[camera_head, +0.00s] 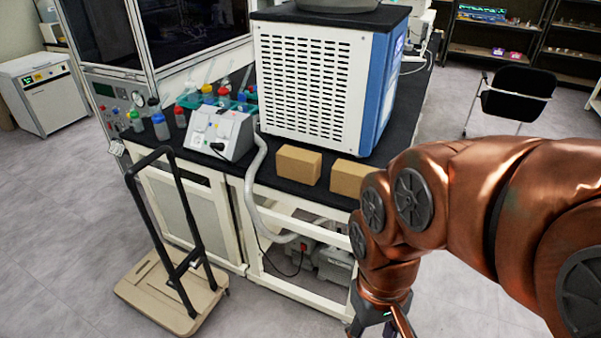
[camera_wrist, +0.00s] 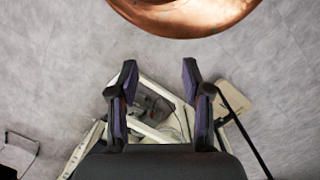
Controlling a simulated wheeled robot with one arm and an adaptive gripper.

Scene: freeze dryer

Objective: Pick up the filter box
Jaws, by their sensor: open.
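Two brown cardboard boxes stand on the black bench top in the head view, in front of the white and blue machine. The left box (camera_head: 298,165) shows whole. The right box (camera_head: 351,177) is partly hidden behind my copper arm. No label is readable, so I cannot tell which is the filter box. My gripper (camera_wrist: 159,77) is open and empty in the wrist view, with its two dark fingers apart. In the head view its base shows at the bottom edge, below and in front of the bench, and the fingers are cut off. The boxes do not show in the wrist view.
The bench top (camera_head: 258,181) also holds the vented machine (camera_head: 312,85), a small grey device (camera_head: 222,132) and several bottles. A hose (camera_head: 254,200) hangs over the front edge. A trolley (camera_head: 170,285) stands at the left. Pumps sit on the lower shelf.

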